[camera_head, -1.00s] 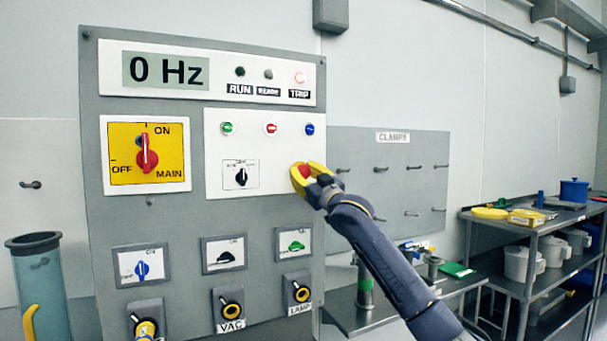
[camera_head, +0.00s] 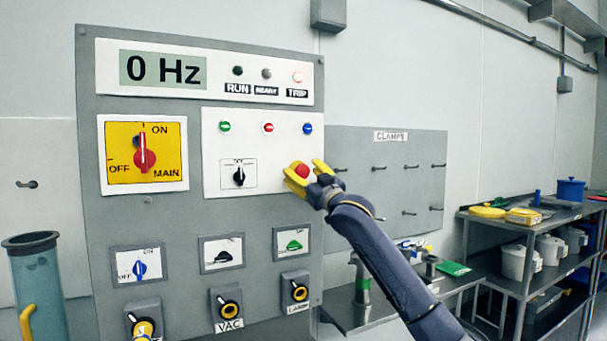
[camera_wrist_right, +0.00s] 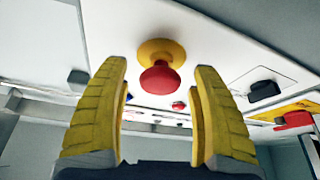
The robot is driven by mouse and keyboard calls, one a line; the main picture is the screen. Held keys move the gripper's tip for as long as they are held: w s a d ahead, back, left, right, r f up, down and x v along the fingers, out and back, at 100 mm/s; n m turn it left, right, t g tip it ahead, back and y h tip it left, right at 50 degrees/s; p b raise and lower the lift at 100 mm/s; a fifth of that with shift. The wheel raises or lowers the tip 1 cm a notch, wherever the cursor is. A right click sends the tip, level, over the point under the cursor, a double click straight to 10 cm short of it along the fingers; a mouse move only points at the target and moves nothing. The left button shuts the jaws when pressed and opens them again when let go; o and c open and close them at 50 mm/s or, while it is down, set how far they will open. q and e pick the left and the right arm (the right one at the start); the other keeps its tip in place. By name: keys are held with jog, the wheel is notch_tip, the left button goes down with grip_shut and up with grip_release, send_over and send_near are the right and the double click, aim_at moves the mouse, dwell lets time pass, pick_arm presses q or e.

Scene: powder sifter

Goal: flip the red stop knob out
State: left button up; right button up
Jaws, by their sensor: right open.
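The red stop knob (camera_head: 302,171) sits at the lower right of the white control plate. In the right wrist view the red knob (camera_wrist_right: 160,77) stands out from a round yellow base (camera_wrist_right: 161,50). My right gripper (camera_head: 304,172) has its yellow fingers at either side of the knob. In the wrist view the open right gripper (camera_wrist_right: 160,92) has a finger on each side, with gaps between them and the knob. My left gripper is not in view.
Green, red and blue buttons (camera_head: 268,127) and a black selector (camera_head: 239,176) share the white plate. A red main switch (camera_head: 144,155) is further left. The TRIP lamp (camera_head: 297,77) glows and the display (camera_head: 163,69) reads 0 Hz. A steel shelf (camera_head: 520,225) stands at right.

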jog(key=v, duration=1.2)
dwell(0.4)
